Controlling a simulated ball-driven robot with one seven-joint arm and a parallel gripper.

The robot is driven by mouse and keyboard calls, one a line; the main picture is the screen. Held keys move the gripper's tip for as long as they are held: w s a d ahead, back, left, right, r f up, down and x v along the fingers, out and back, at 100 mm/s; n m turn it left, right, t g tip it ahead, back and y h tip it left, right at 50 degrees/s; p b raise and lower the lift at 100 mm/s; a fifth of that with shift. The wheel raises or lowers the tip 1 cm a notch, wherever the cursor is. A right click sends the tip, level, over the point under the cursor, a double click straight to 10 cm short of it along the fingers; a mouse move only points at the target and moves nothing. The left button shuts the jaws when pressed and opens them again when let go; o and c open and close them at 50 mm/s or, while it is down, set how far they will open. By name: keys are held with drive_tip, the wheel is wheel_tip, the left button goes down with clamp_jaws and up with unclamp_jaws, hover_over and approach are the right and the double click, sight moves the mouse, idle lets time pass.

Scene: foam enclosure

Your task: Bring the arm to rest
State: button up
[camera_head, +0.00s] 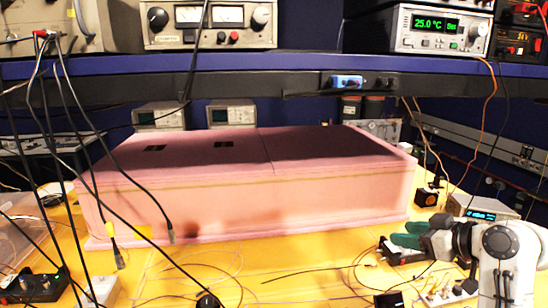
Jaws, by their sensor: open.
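My arm enters at the lower right, with a white and grey link and a dark wrist. My gripper (405,234) points left from it, with two green fingers a little apart. It is open and nothing shows between the fingers. It is in front of the lower right corner of the pink foam enclosure (300,208); I cannot tell how wide the gap to the foam is.
The enclosure fills the middle of the yellow bench (240,272). Black cables (110,165) hang at the left. Small devices and loose wires lie below my gripper. A blue-edged shelf (240,65) with instruments, one reading 25.0 °C (440,28), spans above.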

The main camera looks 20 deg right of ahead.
drive_tip(key=s+a+f+m+g, duration=0.2)
drive_tip(key=s+a+f+g, duration=0.15)
drive_tip(key=a+f, duration=0.95)
drive_tip(key=s+a+f+g+h, duration=0.1)
drive_tip(key=s+a+f+g, duration=0.1)
drive_tip(key=s+a+f, duration=0.4)
drive_tip(key=s+a+f+g+h, duration=0.1)
drive_tip(key=s+a+f+g, duration=0.15)
drive_tip(key=s+f, duration=0.4)
drive_tip(key=s+f+m+g+b, duration=0.1)
drive_tip(key=s+f+g+b, duration=0.2)
drive_tip(key=s+f+b, duration=0.7)
wheel_tip(320, 180, down, 5)
drive_tip(key=s+d, duration=0.1)
drive_tip(key=s, duration=0.1)
drive_tip(key=shift+s+g, duration=0.3)
